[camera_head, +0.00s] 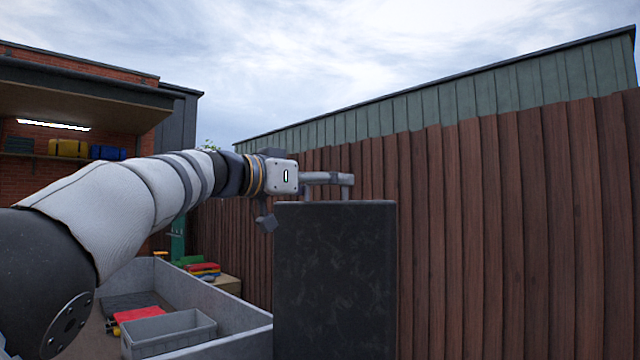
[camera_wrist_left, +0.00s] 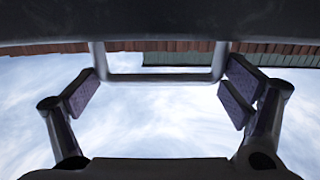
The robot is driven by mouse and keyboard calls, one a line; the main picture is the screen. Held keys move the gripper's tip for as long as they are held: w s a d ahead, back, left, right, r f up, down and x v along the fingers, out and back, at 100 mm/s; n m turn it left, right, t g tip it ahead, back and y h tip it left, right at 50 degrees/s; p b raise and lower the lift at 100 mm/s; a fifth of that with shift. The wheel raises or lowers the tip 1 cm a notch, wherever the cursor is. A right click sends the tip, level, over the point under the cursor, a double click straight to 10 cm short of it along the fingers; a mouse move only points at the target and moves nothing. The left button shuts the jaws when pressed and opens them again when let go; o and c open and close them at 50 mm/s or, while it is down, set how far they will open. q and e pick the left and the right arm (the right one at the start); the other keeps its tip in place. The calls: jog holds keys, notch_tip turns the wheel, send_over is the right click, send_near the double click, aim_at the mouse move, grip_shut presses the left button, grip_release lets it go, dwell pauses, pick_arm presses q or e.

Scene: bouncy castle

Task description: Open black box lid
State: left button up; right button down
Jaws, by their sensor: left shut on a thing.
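A black, scuffed panel of the black box (camera_head: 335,280) stands upright in front of the fence in the head view. I cannot tell where the lid ends and the body begins. A grey bar handle (camera_head: 325,179) sticks up from its top edge. My left gripper (camera_head: 284,196) is at the handle's left side. A dark edge of the box (camera_wrist_left: 160,20) fills the top of that view. My right gripper is not in view.
A large grey open bin (camera_head: 225,312) stands left of the black panel. It holds a smaller grey crate (camera_head: 170,333) and red items. A brown wooden fence (camera_head: 500,220) runs behind and to the right. Yellow and blue cases sit on a shelf at far left.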

pick_arm(q)
jog(key=shift+s+r, duration=0.1)
jog(key=shift+r, duration=0.15)
jog(key=o, duration=1.4)
jog(key=shift+c, duration=0.2)
jog(key=shift+a+f, duration=0.1)
jog(key=shift+f, duration=0.05)
jog(key=v, duration=1.2)
